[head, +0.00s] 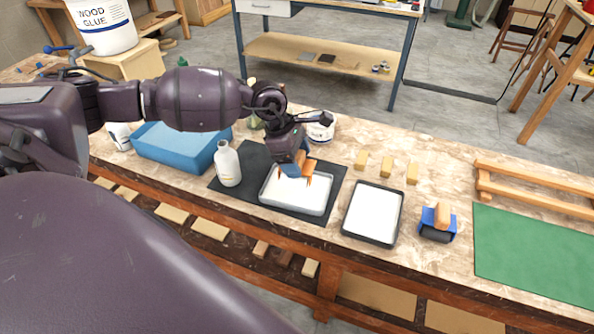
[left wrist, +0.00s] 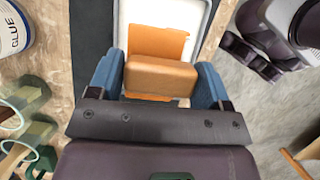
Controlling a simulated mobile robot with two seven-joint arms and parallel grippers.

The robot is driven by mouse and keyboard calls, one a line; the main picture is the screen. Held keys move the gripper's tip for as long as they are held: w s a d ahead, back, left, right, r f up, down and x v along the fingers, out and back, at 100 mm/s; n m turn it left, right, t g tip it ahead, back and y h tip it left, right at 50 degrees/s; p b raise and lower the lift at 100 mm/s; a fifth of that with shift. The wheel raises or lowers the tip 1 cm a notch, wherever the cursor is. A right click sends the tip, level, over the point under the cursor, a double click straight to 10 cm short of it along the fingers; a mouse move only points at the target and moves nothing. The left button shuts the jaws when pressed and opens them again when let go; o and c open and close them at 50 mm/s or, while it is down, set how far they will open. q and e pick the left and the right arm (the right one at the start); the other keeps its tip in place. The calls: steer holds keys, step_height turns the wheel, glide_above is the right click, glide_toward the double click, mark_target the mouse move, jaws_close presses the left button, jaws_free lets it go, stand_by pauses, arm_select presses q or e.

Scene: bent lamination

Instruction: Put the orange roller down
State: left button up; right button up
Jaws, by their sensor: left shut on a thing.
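My left gripper (head: 296,168) reaches in over the middle of the workbench, pointing down. Its blue fingers are shut on the orange roller (head: 298,180), just above or at the grey-rimmed tray (head: 265,201) with a white inside. In the left wrist view, the roller's tan-orange block (left wrist: 160,76) sits between the fingers, with a wider flat orange part beyond it over the white. I cannot tell whether the roller touches the tray. A second roller (head: 437,226), with a blue frame and wooden handle, stands further right. My right gripper is not in view.
A dark mat (head: 335,187) lies under the tray. A white bottle (head: 228,165) and blue bin (head: 180,145) stand left, a white tub (head: 322,128) behind. A black-rimmed tray (head: 373,212), several wooden blocks (head: 386,167), a green mat (head: 540,250) and a wooden frame (head: 530,185) lie right.

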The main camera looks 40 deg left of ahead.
arm_select(q)
step_height(320, 180, down, 4)
steer(key=shift+r, duration=0.2)
steer(key=shift+f, duration=0.45)
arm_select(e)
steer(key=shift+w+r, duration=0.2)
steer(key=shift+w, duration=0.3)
